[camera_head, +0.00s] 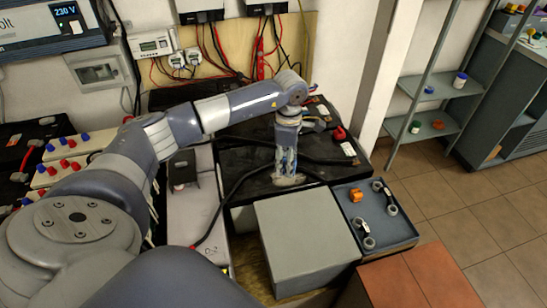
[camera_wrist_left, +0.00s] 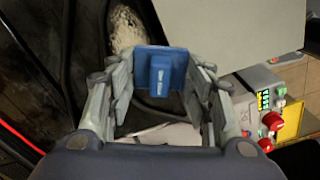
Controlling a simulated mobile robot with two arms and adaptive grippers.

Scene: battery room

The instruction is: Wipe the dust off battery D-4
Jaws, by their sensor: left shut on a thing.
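My left gripper (camera_head: 287,165) points down over the top of a large black battery (camera_head: 250,180) in the middle of the head view. A pale speckled patch, which looks like dust, (camera_wrist_left: 124,28) lies on the dark surface beyond the block. A pale patch also shows at the fingertips in the head view (camera_head: 288,181). I cannot tell whether the block touches the battery, nor read D-4 on it. My right gripper is not in view.
A grey box (camera_head: 305,240) stands in front of the battery. Right of it, a dark tray (camera_head: 375,240) holds an orange item (camera_head: 357,195) and metal pieces. Black cables cross the battery top; a red terminal cap (camera_head: 339,133) sits at its right.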

